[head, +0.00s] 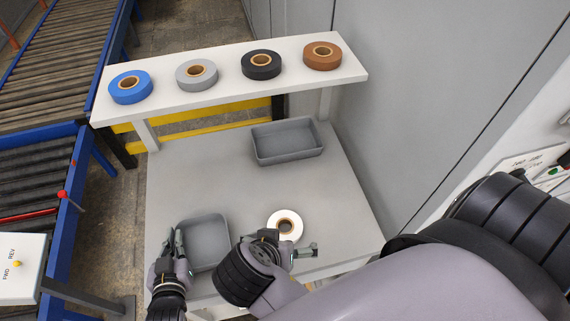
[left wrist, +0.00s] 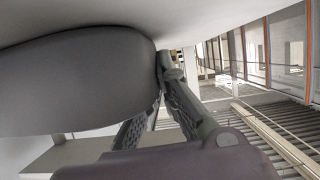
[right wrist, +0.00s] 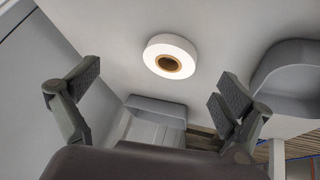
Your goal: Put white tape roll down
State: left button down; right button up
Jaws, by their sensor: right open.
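The white tape roll (head: 285,224) lies flat on the grey table, right of the near tray. It also shows in the right wrist view (right wrist: 170,56), ahead of the spread fingers and apart from them. My right gripper (head: 279,250) is open and empty at the roll's near side; its arm covers part of that area in the head view. My left gripper (head: 179,247) is at the left wall of the near grey tray (head: 222,240). In the left wrist view its fingers (left wrist: 164,88) are close to the tray, but whether they clamp the wall is unclear.
A second grey tray (head: 287,140) stands empty at the table's back. The raised white shelf (head: 222,87) holds blue (head: 121,95), grey (head: 185,80), black (head: 250,70) and brown (head: 311,62) tape rolls. The table's middle (head: 210,170) is clear. A roller conveyor (head: 60,65) runs at left.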

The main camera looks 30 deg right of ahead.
notch_tip(320, 180, up, 2)
jog(key=w+a+m, duration=0.1)
jog(key=w+m, duration=0.1)
send_near(287, 225)
jog(key=shift+s+d+f+m+t, duration=0.15)
jog(key=shift+f+m+t, duration=0.2)
jog(key=shift+f, duration=0.25)
jog(key=shift+w+d+f, duration=0.3)
jog(key=shift+d+f, duration=0.1)
jog(key=shift+f, duration=0.05)
jog(key=shift+x, duration=1.9)
jog(key=shift+c, duration=0.2)
